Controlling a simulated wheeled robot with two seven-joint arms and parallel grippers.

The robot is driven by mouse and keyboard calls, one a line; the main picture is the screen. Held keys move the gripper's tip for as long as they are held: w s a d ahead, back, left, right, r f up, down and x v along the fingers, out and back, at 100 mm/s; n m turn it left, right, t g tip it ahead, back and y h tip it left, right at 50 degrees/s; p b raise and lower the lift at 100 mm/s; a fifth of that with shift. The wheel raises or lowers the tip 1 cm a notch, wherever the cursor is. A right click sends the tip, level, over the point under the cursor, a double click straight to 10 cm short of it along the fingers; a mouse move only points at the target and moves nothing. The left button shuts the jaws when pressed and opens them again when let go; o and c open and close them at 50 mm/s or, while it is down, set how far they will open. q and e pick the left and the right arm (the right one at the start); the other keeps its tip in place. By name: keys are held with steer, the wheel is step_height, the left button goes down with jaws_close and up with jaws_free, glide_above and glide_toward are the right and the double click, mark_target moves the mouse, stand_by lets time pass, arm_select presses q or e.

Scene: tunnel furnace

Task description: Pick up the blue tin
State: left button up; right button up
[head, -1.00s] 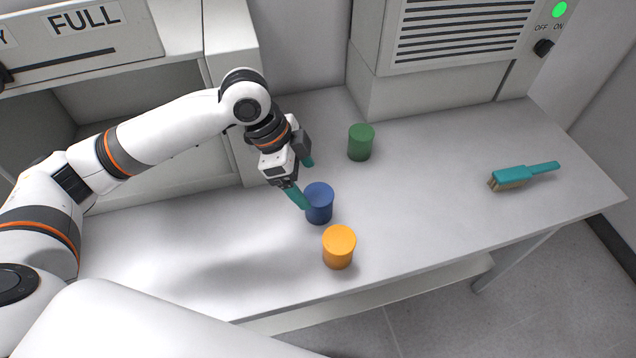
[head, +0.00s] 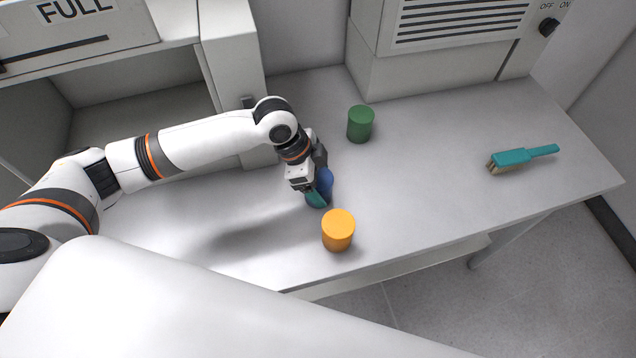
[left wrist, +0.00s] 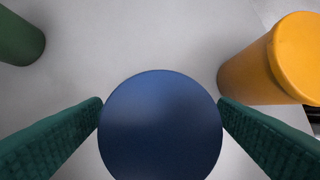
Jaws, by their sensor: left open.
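The blue tin (head: 325,185) stands on the table, partly hidden behind my left gripper (head: 318,186) in the head view. In the left wrist view the blue tin's round top (left wrist: 160,125) lies between the two teal fingers of the left gripper (left wrist: 160,118). One finger is on each side of the tin, very close to it. The jaws are open; I cannot tell whether either finger touches. My right gripper is not in view.
An orange tin (head: 338,231) stands close in front of the blue tin. A green tin (head: 360,124) stands farther back. A teal brush (head: 522,158) lies at the right. A grey machine housing (head: 430,60) borders the table (head: 430,180), whose right middle is clear.

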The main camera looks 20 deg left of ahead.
arm_select(q)
steer(key=shift+x, duration=0.85)
steer(key=shift+r, duration=0.15)
steer(key=c, duration=1.2)
